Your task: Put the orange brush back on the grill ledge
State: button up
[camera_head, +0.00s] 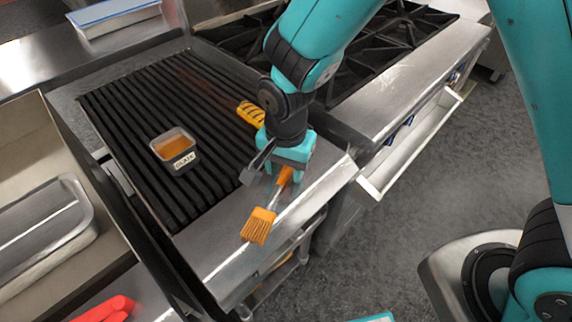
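The orange brush (258,226) has a flat orange bristle head, a metal neck and an orange handle. My gripper (286,176) is shut on its handle, with the head pointing down and left in the picture. The brush is over the grill ledge (215,262), the bare steel strip along the front of the grill. I cannot tell whether the head touches the ledge or hangs just above it. The handle's upper end is hidden by my gripper.
The black ribbed grill (140,105) holds a labelled container (176,150) of orange liquid and a yellow-orange striped piece (250,113). A stove (385,55) stands right of it, with an open drawer (410,145) below. A steel pan (45,230) is at left.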

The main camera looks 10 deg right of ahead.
notch_tip(320, 180, up, 12)
jog(key=s+d+r+n+y, duration=0.2)
jog(key=s+d+r+n, duration=0.1)
jog(key=s+n, duration=0.4)
jog(key=s+d+r+n+y, duration=0.2)
jog(key=s+d+r+n, duration=0.2)
jog(key=s+n, duration=0.2)
jog(key=shift+s+d+r+n, duration=0.15)
jog(key=shift+s+r+n, duration=0.25)
jog(key=shift+s, duration=0.2)
